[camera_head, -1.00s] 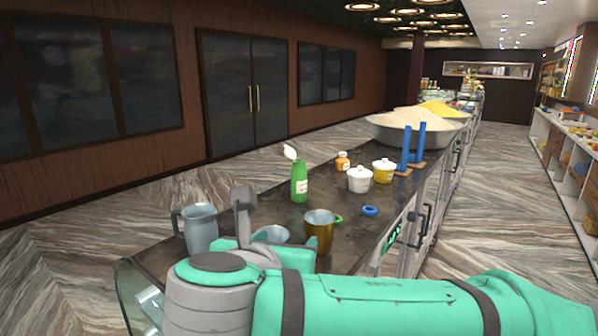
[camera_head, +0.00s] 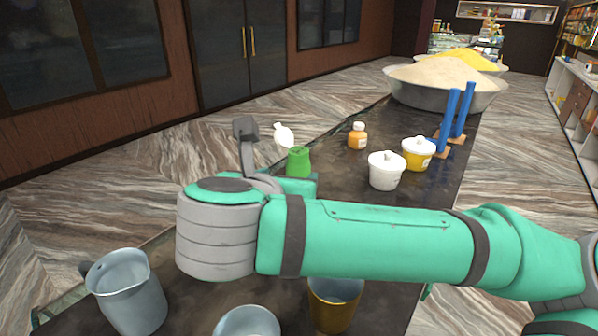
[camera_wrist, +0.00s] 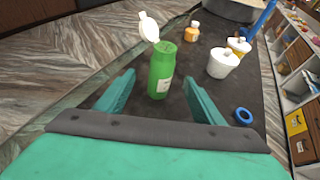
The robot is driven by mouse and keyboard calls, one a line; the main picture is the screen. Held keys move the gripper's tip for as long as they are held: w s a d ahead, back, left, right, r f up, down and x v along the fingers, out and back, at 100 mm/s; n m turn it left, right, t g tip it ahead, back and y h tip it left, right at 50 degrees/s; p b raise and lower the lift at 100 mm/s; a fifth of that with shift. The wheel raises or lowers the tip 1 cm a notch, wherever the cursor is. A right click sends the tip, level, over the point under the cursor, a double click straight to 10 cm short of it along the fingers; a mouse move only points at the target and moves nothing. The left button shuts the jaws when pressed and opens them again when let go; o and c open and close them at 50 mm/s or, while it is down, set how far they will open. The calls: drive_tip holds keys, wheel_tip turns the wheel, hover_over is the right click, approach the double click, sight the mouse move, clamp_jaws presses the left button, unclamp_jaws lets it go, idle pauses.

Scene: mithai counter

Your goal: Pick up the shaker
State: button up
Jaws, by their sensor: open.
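A green bottle with a white flip lid standing open, which looks like the shaker (camera_wrist: 160,72), is upright on the dark counter (camera_wrist: 120,68). In the wrist view it stands between and ahead of the fingers of my gripper (camera_wrist: 158,77), which are spread wide and empty. I see no contact between them. In the head view only the upper part of the green bottle (camera_head: 298,161) shows; my arm hides its lower part and nearly all of my gripper. A smaller orange bottle with a white cap (camera_wrist: 192,32) stands farther back.
A white lidded pot (camera_head: 386,172) and a yellow lidded pot (camera_head: 418,154) stand to the right. A blue ring (camera_wrist: 243,115) lies at right. A metal jug (camera_head: 125,290), a bowl (camera_head: 246,323) and a brass cup (camera_head: 333,305) are in front. Large filled bowls stand farther back.

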sight(296, 172)
drive_tip(key=x, duration=0.4)
drive_tip(key=shift+w+f, duration=0.1)
drive_tip(key=shift+w, duration=0.1)
drive_tip(key=shift+d+x, duration=0.15)
drive_tip(key=shift+x, duration=1.1)
drive_tip(key=shift+d+x, duration=0.1)
drive_tip(key=shift+x, duration=1.15)
drive_tip(key=c, duration=1.3)
